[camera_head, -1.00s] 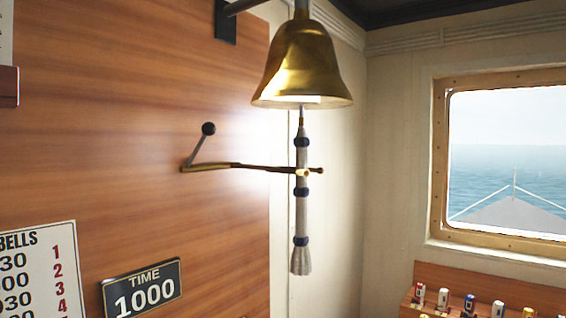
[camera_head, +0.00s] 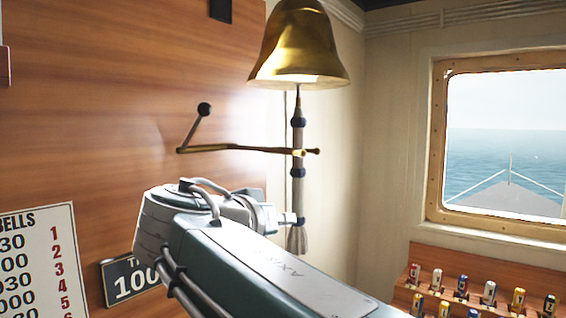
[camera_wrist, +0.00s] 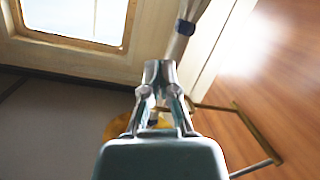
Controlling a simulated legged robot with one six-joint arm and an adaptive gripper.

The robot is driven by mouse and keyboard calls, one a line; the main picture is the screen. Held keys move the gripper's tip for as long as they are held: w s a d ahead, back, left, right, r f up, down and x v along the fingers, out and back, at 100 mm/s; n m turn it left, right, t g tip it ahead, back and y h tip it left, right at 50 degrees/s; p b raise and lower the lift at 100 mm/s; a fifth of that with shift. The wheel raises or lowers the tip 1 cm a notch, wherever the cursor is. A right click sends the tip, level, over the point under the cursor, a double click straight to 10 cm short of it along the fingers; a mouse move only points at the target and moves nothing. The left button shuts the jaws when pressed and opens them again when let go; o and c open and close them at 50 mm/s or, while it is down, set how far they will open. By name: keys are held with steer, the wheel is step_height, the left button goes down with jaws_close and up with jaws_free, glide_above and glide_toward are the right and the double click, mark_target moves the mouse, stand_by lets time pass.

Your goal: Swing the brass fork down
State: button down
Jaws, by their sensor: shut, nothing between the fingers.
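The brass fork (camera_head: 240,149) is a thin brass bar that reaches out level from the wooden panel. Its tip meets the white bell rope (camera_head: 298,190); two short prong ends show there, seemingly on either side of the rope. A grey lever with a black knob (camera_head: 204,109) rises from the fork's panel end. In the wrist view the fork (camera_wrist: 262,135) is at lower right and the rope (camera_wrist: 190,20) at top. My gripper (camera_wrist: 158,73) is shut and empty, close to the rope and apart from the fork. In the head view my arm mostly hides it.
The brass bell (camera_head: 298,50) hangs above the rope. A window (camera_head: 505,150) is at right, with a rack of small coloured cylinders (camera_head: 462,285) below. A time plate (camera_head: 130,278), partly hidden by my arm, and a bells chart (camera_head: 35,262) are on the panel.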

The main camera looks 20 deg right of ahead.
mark_target(294, 142)
steer(key=a+r+m+t+h, duration=0.1)
steer(key=a+r+m+h, duration=0.2)
steer(key=r, duration=0.7)
steer(key=a+m, duration=0.1)
steer(key=a, duration=0.1)
steer(key=shift+w+a+m+t+h, duration=0.3)
steer(key=shift+w+a+t, duration=0.05)
steer(key=shift+w+t, duration=0.05)
steer(key=x, duration=1)
steer(key=shift+f, duration=0.15)
